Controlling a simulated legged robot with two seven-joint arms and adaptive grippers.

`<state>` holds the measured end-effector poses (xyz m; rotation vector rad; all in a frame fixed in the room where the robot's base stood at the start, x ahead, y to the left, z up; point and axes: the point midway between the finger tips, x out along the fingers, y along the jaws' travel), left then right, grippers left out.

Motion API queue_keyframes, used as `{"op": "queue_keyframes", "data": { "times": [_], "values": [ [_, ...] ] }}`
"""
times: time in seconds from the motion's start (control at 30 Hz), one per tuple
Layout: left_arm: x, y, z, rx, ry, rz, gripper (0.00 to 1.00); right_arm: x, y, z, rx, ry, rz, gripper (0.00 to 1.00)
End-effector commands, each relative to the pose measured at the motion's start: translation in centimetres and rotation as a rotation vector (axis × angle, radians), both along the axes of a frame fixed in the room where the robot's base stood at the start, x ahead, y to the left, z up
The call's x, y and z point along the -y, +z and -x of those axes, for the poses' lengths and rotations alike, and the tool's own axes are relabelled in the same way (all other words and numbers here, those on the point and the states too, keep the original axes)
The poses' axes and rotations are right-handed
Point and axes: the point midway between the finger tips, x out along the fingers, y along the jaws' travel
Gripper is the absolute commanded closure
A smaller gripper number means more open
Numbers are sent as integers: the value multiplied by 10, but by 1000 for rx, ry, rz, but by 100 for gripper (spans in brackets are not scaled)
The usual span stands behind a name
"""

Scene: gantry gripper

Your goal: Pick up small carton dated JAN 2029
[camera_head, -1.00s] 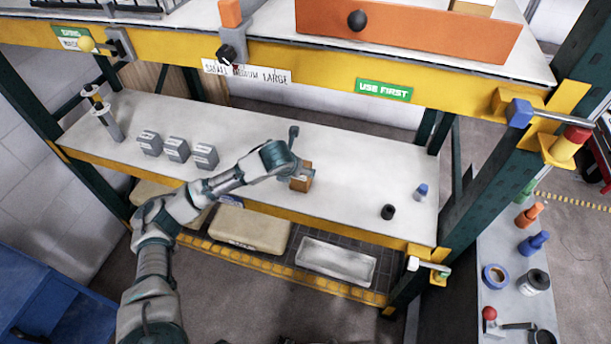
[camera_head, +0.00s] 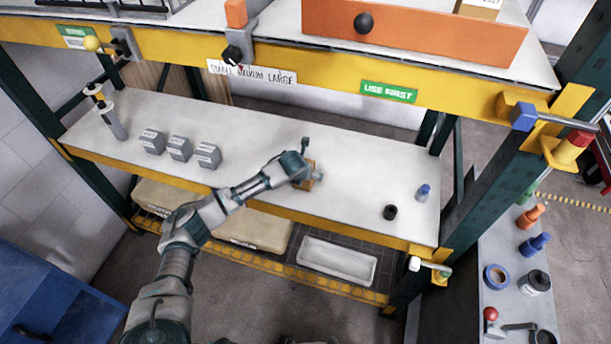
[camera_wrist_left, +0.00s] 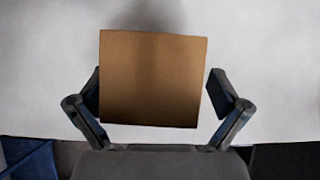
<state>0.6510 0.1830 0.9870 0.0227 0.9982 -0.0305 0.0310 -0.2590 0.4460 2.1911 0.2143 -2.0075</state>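A small brown carton (camera_head: 309,184) stands on the middle shelf, partly hidden behind my left gripper (camera_head: 304,174) in the head view. In the left wrist view the carton (camera_wrist_left: 152,78) fills the middle, its plain face showing no date. My left gripper (camera_wrist_left: 160,100) is open, with one finger on each side of the carton. The left finger is close to or touching the carton, partly hidden by it; a narrow gap shows at the right finger. My right gripper is in neither view. Another carton (camera_head: 478,10) sits on the upper shelf, cut off by the frame's top edge.
Several grey blocks (camera_head: 180,148) stand on the shelf at left. The yellow upper beam (camera_head: 330,82) runs above the shelf, and a green post (camera_head: 490,150) stands at right.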

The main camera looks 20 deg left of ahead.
Motion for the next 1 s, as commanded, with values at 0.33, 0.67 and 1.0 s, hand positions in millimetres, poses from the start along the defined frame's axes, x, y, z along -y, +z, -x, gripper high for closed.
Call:
{"op": "queue_keyframes", "data": {
  "times": [0.33, 0.67, 1.0],
  "values": [
    [1, -1, 1, -3, 1, -4, 59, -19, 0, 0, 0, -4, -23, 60],
    [3, -3, 1, -6, 1, -5, 72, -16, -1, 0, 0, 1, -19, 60],
    [2, -3, 1, -7, -1, -3, 72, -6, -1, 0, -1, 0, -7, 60]
  ]
}}
